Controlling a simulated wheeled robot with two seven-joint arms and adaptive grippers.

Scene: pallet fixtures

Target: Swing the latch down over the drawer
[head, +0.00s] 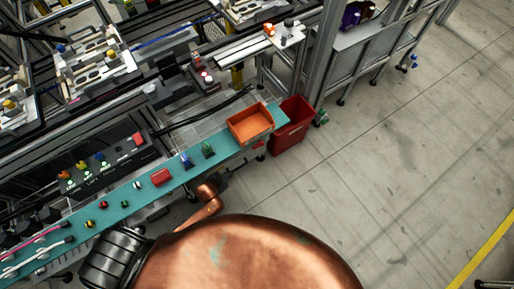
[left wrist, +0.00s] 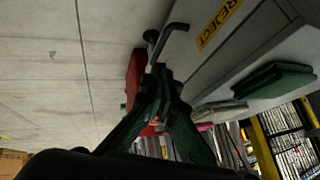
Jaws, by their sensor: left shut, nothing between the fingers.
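In the left wrist view, a grey drawer front (left wrist: 238,58) carries a yellow REJECT label (left wrist: 219,21). A bent dark metal bar, which looks like the latch (left wrist: 176,29), sticks out beside the label at the drawer's edge. My left gripper (left wrist: 160,72) is shut and empty, its dark green fingertips close below the bar; I cannot tell whether they touch it. In the head view my left gripper (head: 223,181) is small and dark, beside the teal bench edge. The drawer and latch are not clear there. My right gripper is not in view.
The teal bench strip (head: 222,152) carries buttons and an orange bin (head: 250,123). A red bin (head: 292,125) stands past its end and also shows behind my fingers in the left wrist view (left wrist: 133,78). The concrete floor at the right is clear.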

